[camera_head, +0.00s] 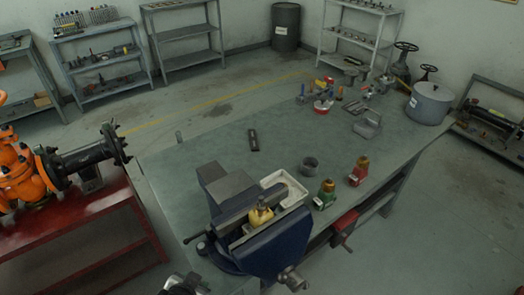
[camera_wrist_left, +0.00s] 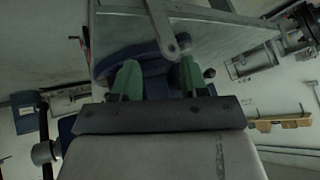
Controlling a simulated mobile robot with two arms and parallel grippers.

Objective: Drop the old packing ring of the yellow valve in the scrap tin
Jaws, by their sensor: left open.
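The yellow valve (camera_head: 260,215) sits upright between the jaws of a blue vise (camera_head: 275,245) at the near end of the bench. Its packing ring cannot be made out. A small open grey tin (camera_head: 310,164) stands on the bench behind the green and red valves; I cannot read any label on it. My left gripper (camera_wrist_left: 159,76) shows two green fingers, apart, with nothing held between them, in the left wrist view. Blue vise-like metal shows beyond the fingers there.
A white tray (camera_head: 286,187) lies behind the vise. A green valve (camera_head: 325,195) and a red valve (camera_head: 359,171) stand on its right. A large grey pot (camera_head: 429,103) stands at the far right end.

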